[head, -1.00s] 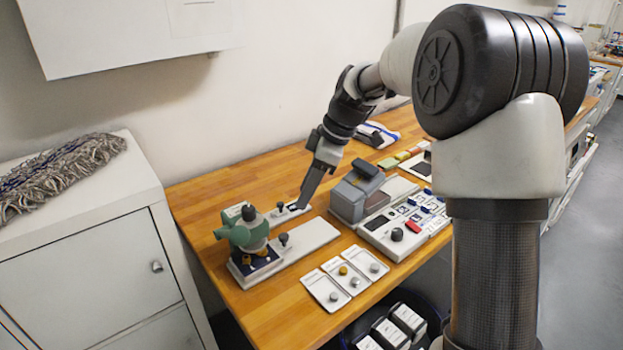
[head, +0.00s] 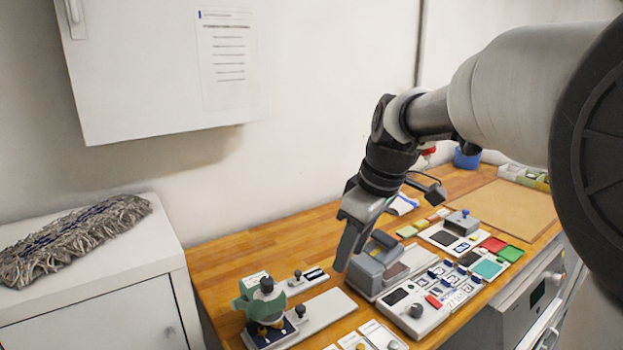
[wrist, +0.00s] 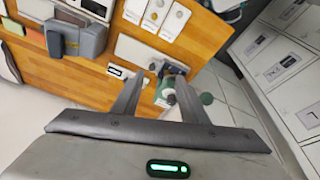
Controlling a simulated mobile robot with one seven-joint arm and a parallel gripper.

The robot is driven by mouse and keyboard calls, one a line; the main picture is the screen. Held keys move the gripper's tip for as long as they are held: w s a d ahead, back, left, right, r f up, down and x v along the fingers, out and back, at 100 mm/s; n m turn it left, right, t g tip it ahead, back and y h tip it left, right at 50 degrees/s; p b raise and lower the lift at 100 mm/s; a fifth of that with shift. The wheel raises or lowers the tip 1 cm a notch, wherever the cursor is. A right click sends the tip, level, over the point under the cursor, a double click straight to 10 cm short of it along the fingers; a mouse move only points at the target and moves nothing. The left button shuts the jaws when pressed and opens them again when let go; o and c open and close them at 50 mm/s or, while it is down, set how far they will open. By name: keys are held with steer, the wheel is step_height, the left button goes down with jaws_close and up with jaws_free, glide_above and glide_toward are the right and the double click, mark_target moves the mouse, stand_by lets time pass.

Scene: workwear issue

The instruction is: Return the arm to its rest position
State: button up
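My gripper (head: 346,252) hangs over the wooden bench in the head view, fingers pointing down, just left of a grey boxy device (head: 372,262). The wrist view shows the gripper's two fingers (wrist: 158,92) apart, with nothing held between them. Beyond the fingertips in that view is the green-topped press (wrist: 168,92), partly hidden by a finger. In the head view the green press (head: 258,300) stands on the bench at the lower left of the gripper.
The wooden bench (head: 225,248) carries a panel of small tiles (head: 415,310), small trays (head: 380,335) and a brown mat (head: 505,207). A white cabinet with a grey mop head (head: 75,238) stands left. A white wall cabinet (head: 150,80) hangs above.

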steer(key=s+d+r+m+t+h+p, duration=0.1)
steer(key=s+d+m+p, duration=0.1)
steer(key=s+m, duration=0.3)
steer(key=s+d+r+m+t+h+p, duration=0.1)
steer(key=s+d+m, duration=0.3)
steer(key=s, duration=1)
steer(key=shift+s+r+m+t+p, duration=0.15)
steer(key=shift+r+m+t+p, duration=0.25)
steer(key=shift+r+m+t, duration=0.3)
